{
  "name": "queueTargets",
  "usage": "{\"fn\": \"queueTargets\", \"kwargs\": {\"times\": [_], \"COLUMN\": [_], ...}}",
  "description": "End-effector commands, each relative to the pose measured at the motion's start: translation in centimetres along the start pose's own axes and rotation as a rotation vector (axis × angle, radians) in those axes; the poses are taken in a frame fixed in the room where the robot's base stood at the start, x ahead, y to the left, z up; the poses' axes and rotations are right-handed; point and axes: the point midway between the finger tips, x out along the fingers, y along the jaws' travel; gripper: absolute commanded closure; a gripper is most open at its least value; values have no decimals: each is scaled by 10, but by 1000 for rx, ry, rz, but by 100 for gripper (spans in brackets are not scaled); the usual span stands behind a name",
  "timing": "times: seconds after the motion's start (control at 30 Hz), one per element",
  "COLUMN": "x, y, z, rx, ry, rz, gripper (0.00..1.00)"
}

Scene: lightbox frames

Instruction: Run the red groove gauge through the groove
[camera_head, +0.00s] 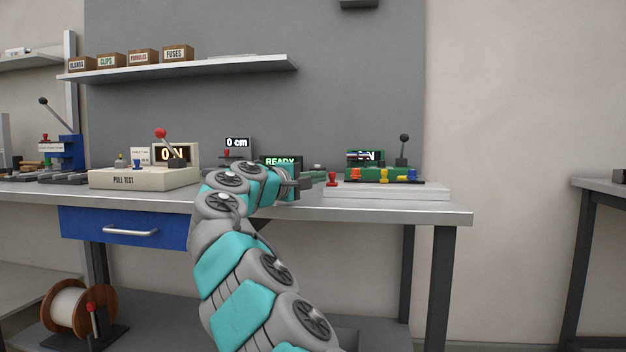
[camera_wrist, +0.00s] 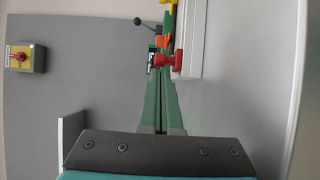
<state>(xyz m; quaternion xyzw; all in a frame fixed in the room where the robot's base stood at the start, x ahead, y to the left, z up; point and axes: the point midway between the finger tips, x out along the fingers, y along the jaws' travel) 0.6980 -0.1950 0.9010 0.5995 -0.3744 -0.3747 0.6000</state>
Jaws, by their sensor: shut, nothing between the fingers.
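In the wrist view the red gauge (camera_wrist: 168,61) shows just beyond the fingertips, with a knob-like end to the right. My gripper (camera_head: 322,175) is at the block's left, with its green fingers together and empty; the wrist view shows them (camera_wrist: 162,85) pointing at the gauge. I cannot tell whether they touch it. The groove itself cannot be made out.
Orange (camera_wrist: 162,41) and yellow (camera_wrist: 170,3) pieces stand beyond the red gauge. Behind them is a green device (camera_head: 385,172) with a display and a black-knobbed lever (camera_head: 403,145). The pull test box (camera_head: 145,178) stands left of my arm. The bench's right end is clear.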

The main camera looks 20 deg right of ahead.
Motion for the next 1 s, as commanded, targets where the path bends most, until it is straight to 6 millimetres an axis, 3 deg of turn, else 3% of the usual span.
{"fn": "queueTargets", "kwargs": {"times": [0.47, 1.0], "x": [4, 44], "y": [0, 0], "z": [10, 78], "rx": [0, 0], "ry": [-3, -4], "rz": [-1, -2], "gripper": [100, 100]}}
